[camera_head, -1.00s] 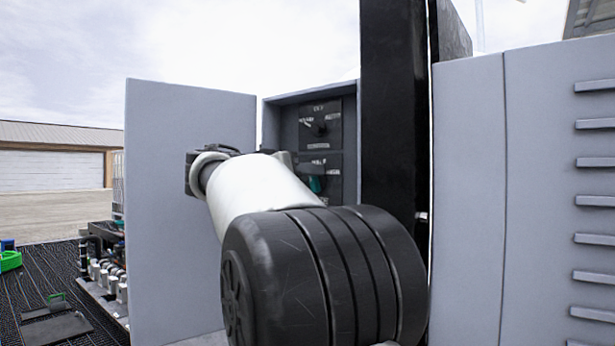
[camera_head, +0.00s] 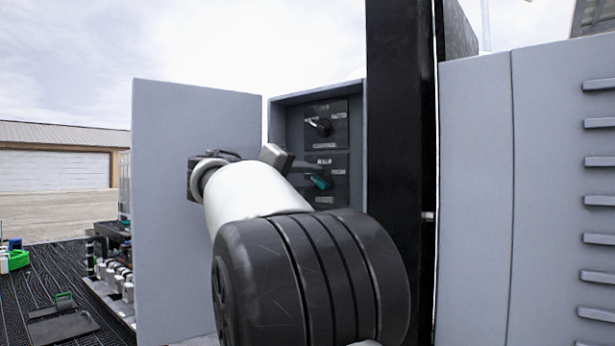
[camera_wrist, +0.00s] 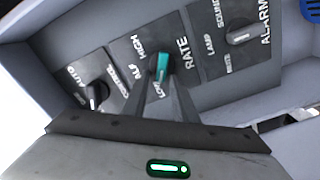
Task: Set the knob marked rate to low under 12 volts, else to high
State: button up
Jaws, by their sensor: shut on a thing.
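The rate knob (camera_wrist: 164,69) is teal, on a dark plate marked RATE, HIGH and LOW in the wrist view. Its grip lies lengthwise, its lower end close to the word LOW; I cannot tell which end is the pointer. My gripper (camera_wrist: 164,82) is shut on it, and the dark fingers partly cover the plate and its third label. In the head view the teal knob (camera_head: 320,182) shows on the lower panel plate, tilted, while my arm hides most of the gripper. No voltage reading is legible in either view.
A black knob (camera_wrist: 97,92) marked AUTO and CONTROL, and a grey alarm knob (camera_wrist: 240,36), flank the rate plate. The open cabinet door (camera_head: 185,120) stands left of the box. A black post (camera_head: 400,150) stands close on its right. A blue part (camera_wrist: 313,9) is at a corner.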

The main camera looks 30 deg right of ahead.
jog(key=shift+f, duration=0.3)
jog(key=o, duration=0.7)
jog(key=shift+r, duration=0.1)
jog(key=b+v, duration=0.2)
jog(key=v, duration=1.5)
jog(key=shift+s+a, duration=0.15)
